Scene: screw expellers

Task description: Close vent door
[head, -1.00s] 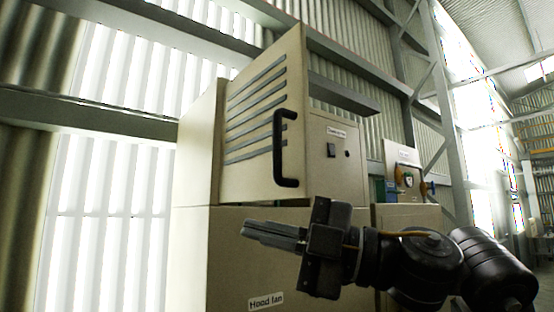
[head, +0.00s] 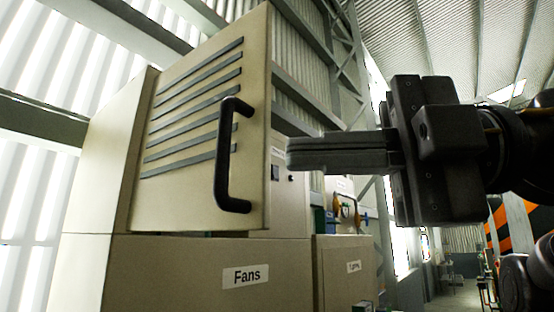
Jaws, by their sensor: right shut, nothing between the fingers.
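The vent door (head: 180,190) is a beige panel with several dark slats and a black bar handle (head: 224,160) near its right edge. It stands swung open from the upper cabinet (head: 290,205), hinged on its left side. My right gripper (head: 290,154) is shut and empty, its fingers pointing left. In the picture its tips lie just right of the door's free edge; I cannot tell whether they touch it. My left gripper is not in view.
A lower cabinet labelled Fans (head: 244,276) is under the door. Corrugated walls and steel beams are behind. An open aisle shows at far right.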

